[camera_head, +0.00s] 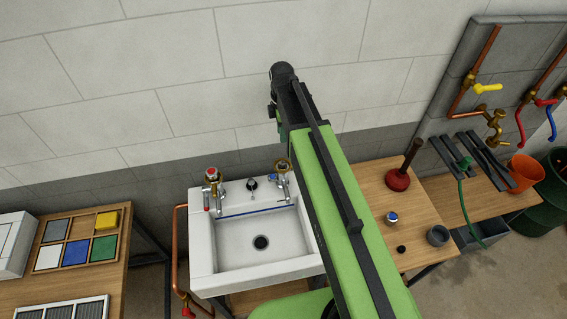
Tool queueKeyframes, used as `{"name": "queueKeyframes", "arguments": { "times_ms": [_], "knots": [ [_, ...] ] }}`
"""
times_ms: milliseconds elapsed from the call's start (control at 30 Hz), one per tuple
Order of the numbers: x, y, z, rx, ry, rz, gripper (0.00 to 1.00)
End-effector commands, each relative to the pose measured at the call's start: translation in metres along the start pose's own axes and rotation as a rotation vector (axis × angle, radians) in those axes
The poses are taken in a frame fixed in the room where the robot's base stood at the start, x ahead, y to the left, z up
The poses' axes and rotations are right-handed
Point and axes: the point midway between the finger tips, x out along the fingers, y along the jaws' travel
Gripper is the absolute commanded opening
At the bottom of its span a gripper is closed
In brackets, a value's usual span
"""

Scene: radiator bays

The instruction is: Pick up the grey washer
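I cannot make out a grey washer for sure. A grey, round, hollow piece like a small cup (437,236) stands on the right wooden table, near its front edge. A small dark round piece (401,249) lies left of it, too small to tell whether it is a ring. My green arm reaches up from the bottom across the sink's right side. The dark end of my arm, with my gripper (283,88), is high in front of the wall, far from both pieces. Its fingers cannot be made out, nor whether it holds anything.
A white sink (205,262) with two brass taps stands in the middle. The right table (407,205) also bears a plunger (398,180) and a blue-and-white knob (391,217). Farther right are a green hose (463,205), an orange bucket (524,171) and wall valves. A tile tray (75,239) is left.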

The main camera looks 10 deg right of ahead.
Motion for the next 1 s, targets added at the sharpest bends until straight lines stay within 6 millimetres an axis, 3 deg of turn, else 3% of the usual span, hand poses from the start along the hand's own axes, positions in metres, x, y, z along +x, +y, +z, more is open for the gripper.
{"name": "queueKeyframes", "arguments": {
  "times_ms": [33,500,800,1000],
  "knots": [
    [0.015,0.0,0.0,0.0,0.0,0.0,0.3],
    [0.11,0.0,-0.001,0.001,0.0,0.0,0.3],
    [0.118,0.0,-0.001,0.001,0.0,0.0,0.3],
    [0.148,0.001,0.0,0.001,0.0,0.0,0.3]
  ]
}}
